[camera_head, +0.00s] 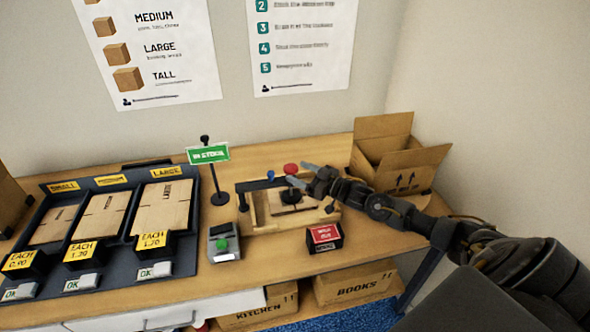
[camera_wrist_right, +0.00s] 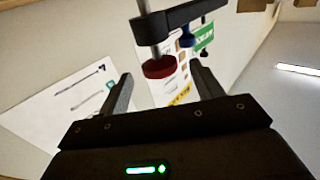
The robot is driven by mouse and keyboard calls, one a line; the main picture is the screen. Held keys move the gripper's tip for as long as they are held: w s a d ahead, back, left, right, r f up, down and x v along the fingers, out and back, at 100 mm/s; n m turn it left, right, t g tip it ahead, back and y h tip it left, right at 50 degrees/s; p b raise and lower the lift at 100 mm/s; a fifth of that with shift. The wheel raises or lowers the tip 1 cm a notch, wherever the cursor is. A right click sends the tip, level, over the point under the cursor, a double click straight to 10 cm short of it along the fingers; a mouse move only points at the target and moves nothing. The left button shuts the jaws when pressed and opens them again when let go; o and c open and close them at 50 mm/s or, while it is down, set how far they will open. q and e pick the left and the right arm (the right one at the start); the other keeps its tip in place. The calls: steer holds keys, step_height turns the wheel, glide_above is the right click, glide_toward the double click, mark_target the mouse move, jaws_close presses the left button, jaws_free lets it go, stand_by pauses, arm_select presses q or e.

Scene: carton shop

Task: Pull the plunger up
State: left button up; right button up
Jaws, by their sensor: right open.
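The plunger's round red knob (camera_head: 291,168) stands above the wooden jig (camera_head: 262,212) on the table. My right gripper (camera_head: 298,173) is open, its two fingers reaching in from the right at the knob. In the right wrist view, the red knob (camera_wrist_right: 159,67) on its grey shaft shows between the tips of the open right gripper (camera_wrist_right: 160,74), with gaps on both sides. No contact shows. A black arm (camera_wrist_right: 185,15) of the jig crosses the shaft. My left gripper is not in view.
A blue knob (camera_head: 270,175) is beside the plunger. A green sign (camera_head: 208,154) on a post and a grey box with a green button (camera_head: 223,243) stand left. A red-topped black block (camera_head: 324,236) is in front; an open carton (camera_head: 400,160) is behind right. A carton tray (camera_head: 190,263) lies at left.

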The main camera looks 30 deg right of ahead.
steer(key=shift+x, duration=1.25)
steer(key=c, duration=1.4)
step_height(320, 180, up, 6)
steer(key=p, duration=0.5)
steer(key=shift+w+d+f, duration=0.1)
steer(key=shift+d, duration=0.05)
steer(key=o, duration=1.4)
steer(key=shift+f, duration=0.1)
